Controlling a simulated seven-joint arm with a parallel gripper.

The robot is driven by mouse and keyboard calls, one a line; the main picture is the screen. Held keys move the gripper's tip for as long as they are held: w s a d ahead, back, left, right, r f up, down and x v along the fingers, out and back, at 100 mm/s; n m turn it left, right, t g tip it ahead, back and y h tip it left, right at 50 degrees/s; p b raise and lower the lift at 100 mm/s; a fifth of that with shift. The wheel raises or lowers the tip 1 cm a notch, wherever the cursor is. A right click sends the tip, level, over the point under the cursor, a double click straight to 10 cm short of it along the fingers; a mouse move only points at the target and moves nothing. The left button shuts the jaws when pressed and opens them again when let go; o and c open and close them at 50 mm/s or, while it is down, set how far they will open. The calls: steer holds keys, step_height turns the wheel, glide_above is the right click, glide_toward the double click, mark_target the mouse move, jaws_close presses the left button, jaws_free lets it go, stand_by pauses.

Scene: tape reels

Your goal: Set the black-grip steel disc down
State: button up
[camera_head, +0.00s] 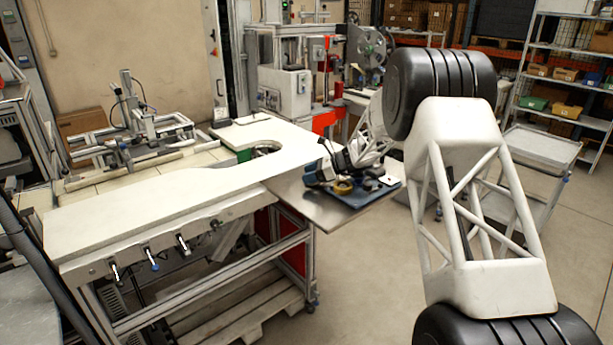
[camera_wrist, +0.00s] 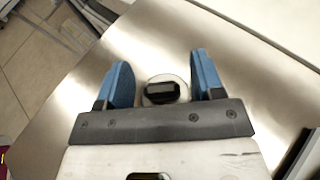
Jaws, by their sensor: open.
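The steel disc (camera_wrist: 151,100) with its black grip (camera_wrist: 162,91) shows in the wrist view, between the blue fingers of my gripper (camera_wrist: 162,75). The disc appears to lie flat on the bare steel tabletop (camera_wrist: 245,60). My gripper is open, with a visible gap between each finger and the black grip. Part of the disc's near edge is hidden behind the gripper body. In the head view my gripper (camera_head: 319,174) is low over the steel tabletop (camera_head: 318,208); I cannot make out the disc there.
A blue tray (camera_head: 364,198) with a yellow tape roll (camera_head: 343,186) and other small items lies right of my gripper. A white worktop (camera_head: 150,205) adjoins on the left. The steel top's front part is clear. A grey cart (camera_head: 535,148) stands further right.

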steer(key=v, duration=1)
steer(key=shift+d+r, duration=0.2)
steer(key=shift+d, duration=0.15)
steer(key=shift+s+r, duration=0.1)
stand_by(0.3)
steer(key=shift+s+r, duration=0.3)
steer(key=shift+s, duration=0.05)
steer(key=s+d+r+n+h, duration=0.25)
steer(key=s+r, duration=0.25)
steer(key=s, duration=0.6)
steer(key=s+d+r+n+h, duration=0.2)
steer(key=s+r+n, duration=0.2)
steer(key=s, duration=0.7)
steer(key=s+d+r+n+h, duration=0.3)
steer(key=s+r, duration=0.2)
steer(key=s, duration=0.6)
steer(key=s+d+f+n+t+h, duration=0.1)
steer(key=s+d+n+h, duration=0.1)
steer(key=s, duration=0.8)
steer(key=s+d+f+n+h, duration=0.1)
steer(key=s+d+n+h, duration=0.1)
steer(key=s, duration=0.9)
steer(key=s+d+f+n+t+h, duration=0.1)
steer(key=s+d+n, duration=0.3)
steer(key=s, duration=0.7)
steer(key=shift+s+d+f+t+h, duration=0.25)
steer(key=shift+d+f+t+h, duration=0.05)
steer(key=shift+d+h, duration=0.4)
